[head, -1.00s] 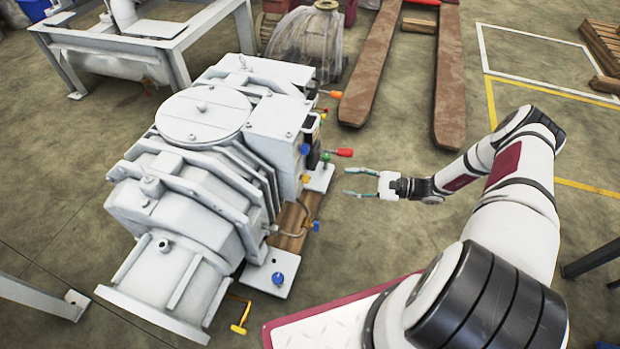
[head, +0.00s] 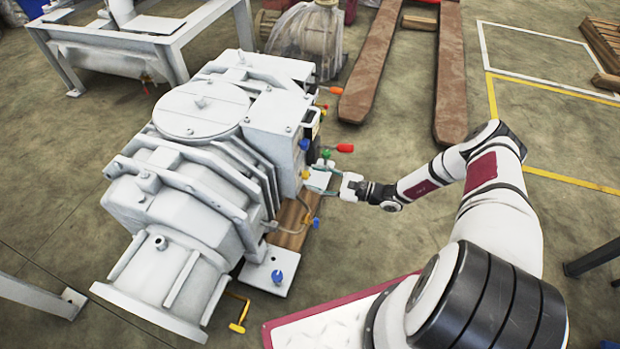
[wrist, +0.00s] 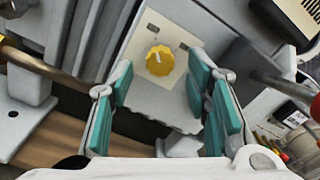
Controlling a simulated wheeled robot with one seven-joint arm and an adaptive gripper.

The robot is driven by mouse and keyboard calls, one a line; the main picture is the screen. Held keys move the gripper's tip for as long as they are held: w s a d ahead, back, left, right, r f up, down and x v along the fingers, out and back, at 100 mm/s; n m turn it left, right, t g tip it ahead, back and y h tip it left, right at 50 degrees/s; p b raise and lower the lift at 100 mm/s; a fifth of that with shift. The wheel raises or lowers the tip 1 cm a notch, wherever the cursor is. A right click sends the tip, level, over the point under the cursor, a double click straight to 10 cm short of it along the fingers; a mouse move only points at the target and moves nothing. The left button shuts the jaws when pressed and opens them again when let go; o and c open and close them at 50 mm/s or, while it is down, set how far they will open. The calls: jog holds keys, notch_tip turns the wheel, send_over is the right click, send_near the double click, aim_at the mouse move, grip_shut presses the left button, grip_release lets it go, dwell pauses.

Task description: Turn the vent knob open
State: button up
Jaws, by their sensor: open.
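A round yellow knob (wrist: 160,60) with a pale pointer mark sits on a cream plate on the pump's side. In the head view the yellow knob (head: 306,174) is small, on the right side of the large white pump (head: 190,180). No label confirms that it is the vent knob. My gripper (head: 315,179) is close to the pump's right side. In the wrist view its teal-padded fingers (wrist: 158,80) are open, and the knob shows in the gap between them, beyond the tips. I see no contact with the knob.
A red handle (head: 345,148), a green knob (head: 326,154) and a blue knob (head: 305,144) are near my gripper. A brown bar (wrist: 40,62) crosses the wrist view's left. A blue knob (head: 277,277) stands on the pump's foot.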

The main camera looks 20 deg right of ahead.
jog(key=shift+x, duration=1.3)
jog(key=shift+c, duration=0.5)
grip_shut()
